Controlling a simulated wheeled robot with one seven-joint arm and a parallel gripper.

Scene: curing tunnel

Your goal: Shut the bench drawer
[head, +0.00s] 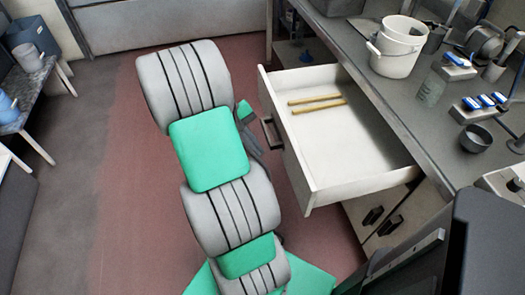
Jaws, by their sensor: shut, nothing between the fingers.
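The bench drawer (353,152) is white and stands pulled out from under the grey bench. Two thin wooden sticks (315,103) lie inside it. Its dark handle (271,132) is on the front panel, which faces left. My gripper (250,145) is dark and sits just left of the drawer front, close to the handle. It is partly hidden behind my grey and green arm, so I cannot tell whether it touches the handle.
The bench top (412,100) holds white buckets (396,50), a glass jar (431,89), a dark bowl (474,138) and blue-and-white items. Cabinet handles (373,216) show below the drawer. A small table (32,88) stands at far left. The reddish floor (130,190) left of my arm is clear.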

